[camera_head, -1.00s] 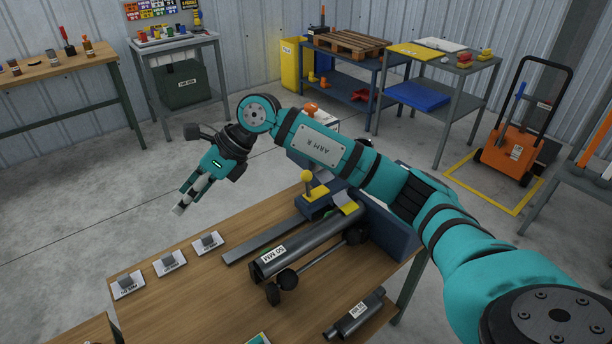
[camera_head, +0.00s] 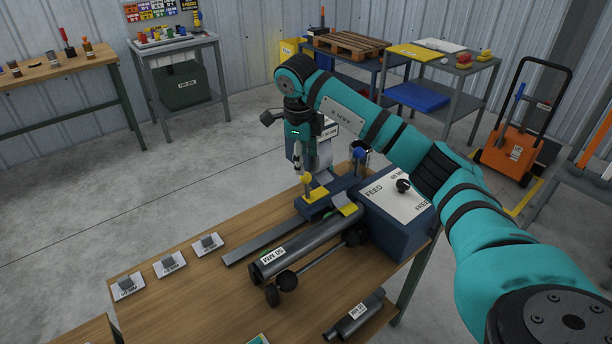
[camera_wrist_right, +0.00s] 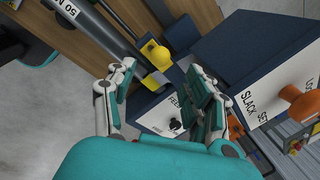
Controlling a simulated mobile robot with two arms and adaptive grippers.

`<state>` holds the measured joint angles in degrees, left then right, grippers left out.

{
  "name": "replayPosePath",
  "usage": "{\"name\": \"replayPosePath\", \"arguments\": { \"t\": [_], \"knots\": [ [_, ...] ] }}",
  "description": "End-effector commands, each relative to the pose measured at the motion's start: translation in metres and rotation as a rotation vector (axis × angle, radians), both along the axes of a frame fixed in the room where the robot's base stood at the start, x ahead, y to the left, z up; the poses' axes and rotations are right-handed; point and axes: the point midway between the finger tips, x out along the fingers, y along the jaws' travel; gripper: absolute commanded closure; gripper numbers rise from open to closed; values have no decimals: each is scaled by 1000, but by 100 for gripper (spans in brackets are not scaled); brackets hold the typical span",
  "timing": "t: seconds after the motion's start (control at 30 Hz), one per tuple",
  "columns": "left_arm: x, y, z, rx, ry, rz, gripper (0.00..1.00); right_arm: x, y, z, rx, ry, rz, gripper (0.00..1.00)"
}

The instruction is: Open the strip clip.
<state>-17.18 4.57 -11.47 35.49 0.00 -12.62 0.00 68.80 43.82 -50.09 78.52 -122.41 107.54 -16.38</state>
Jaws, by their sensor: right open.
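A yellow ball-topped lever (camera_head: 307,180), which looks like the strip clip, stands on a dark blue block beside the flat grey strip (camera_head: 258,247). The ball (camera_wrist_right: 155,52) and its yellow base also show in the right wrist view. My right gripper (camera_head: 307,163) points down just above the lever, open and empty. In the right wrist view its two fingers (camera_wrist_right: 160,92) are spread wide, with the yellow ball beyond and roughly between them. I cannot tell whether it touches. My left gripper is not in view.
A dark blue box with a white panel (camera_head: 395,195) marked FEED stands right of the lever. A dark 50 MM tube (camera_head: 300,248) lies in front. Several labelled plates (camera_head: 170,266) sit on the wooden table's left, and a small muffler (camera_head: 355,316) at the front right.

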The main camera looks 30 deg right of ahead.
Motion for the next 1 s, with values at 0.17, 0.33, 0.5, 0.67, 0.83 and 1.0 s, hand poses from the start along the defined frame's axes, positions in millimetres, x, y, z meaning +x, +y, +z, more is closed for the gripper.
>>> {"name": "replayPosePath", "arguments": {
  "t": [0.17,0.33,0.5,0.67,0.83,1.0],
  "knots": [
    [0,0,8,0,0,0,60,4,-6,-37,1,5,-2,47],
    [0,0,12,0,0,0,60,7,-9,-62,1,2,0,47],
    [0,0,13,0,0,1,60,9,-11,-74,2,0,0,47],
    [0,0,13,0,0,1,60,9,-11,-76,1,-2,0,47],
    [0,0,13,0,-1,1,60,9,-11,-76,1,-2,0,51],
    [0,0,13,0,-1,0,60,9,-11,-76,2,-1,0,73]
  ]
}}
